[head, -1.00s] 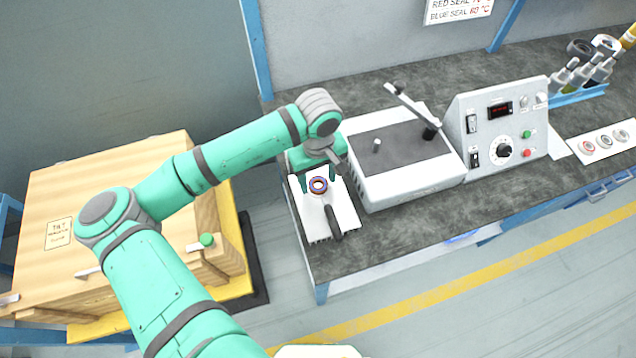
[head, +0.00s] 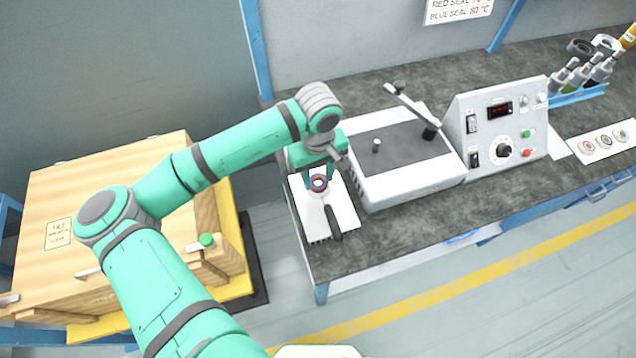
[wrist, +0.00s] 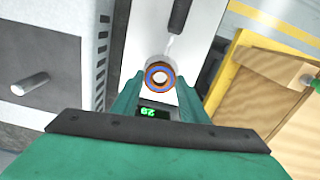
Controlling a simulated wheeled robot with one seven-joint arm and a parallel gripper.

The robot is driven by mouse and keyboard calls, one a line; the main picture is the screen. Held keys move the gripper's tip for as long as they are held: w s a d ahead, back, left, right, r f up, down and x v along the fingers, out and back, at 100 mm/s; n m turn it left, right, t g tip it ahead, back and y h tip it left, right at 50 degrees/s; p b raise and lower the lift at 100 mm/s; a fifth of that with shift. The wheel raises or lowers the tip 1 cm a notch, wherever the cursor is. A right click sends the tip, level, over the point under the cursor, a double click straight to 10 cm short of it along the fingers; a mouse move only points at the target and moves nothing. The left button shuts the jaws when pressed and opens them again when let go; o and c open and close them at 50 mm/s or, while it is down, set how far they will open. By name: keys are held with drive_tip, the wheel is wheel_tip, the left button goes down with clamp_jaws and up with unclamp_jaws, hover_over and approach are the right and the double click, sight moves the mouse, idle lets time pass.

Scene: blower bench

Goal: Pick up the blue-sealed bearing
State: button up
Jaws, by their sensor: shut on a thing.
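The blue-sealed bearing (head: 311,184) is a small ring with blue and orange bands. In the head view it is at my gripper (head: 319,179), over a white plate (head: 345,212) near the bench's left end. In the wrist view the bearing (wrist: 149,78) sits between the fingertips of my gripper (wrist: 160,82), which is shut on it. The white plate (wrist: 148,30) shows behind it. A clear gap between bearing and plate is hard to make out.
A dark handle (head: 335,224) lies at the plate's front. A white heater box (head: 405,185) with a raised arm stands close right, beside a control panel (head: 510,120). More rings (head: 604,142) lie on a tray far right. A wooden crate (head: 100,190) stands left.

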wheel_tip(320, 180, up, 7)
drive_tip(key=shift+f, duration=0.15)
idle(0.9)
idle(0.4)
